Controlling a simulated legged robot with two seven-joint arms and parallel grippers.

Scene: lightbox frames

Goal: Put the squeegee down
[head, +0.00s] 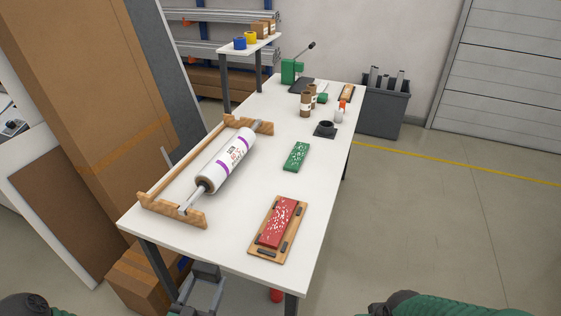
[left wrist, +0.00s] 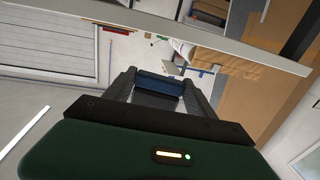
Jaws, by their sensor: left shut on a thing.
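My left gripper (head: 203,284) is low at the near end of the white table (head: 238,243), just off its front edge. In the left wrist view the gripper's fingers (left wrist: 160,94) are shut on a dark blue flat piece, which I take to be the squeegee (left wrist: 160,84). The squeegee spans the gap between the fingertips, and the rest of it is hidden. In the head view I cannot make it out clearly. My right gripper is not in view; only a green part of that arm shows at the bottom right.
A film roll (head: 222,160) rests on a wooden stand along the table's left side. A red block lies on a wooden board (head: 262,251) near the front right. A green block (head: 296,157) lies mid-table. Cardboard boxes (head: 140,277) stand left of the table. Bare tabletop lies between stand and board.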

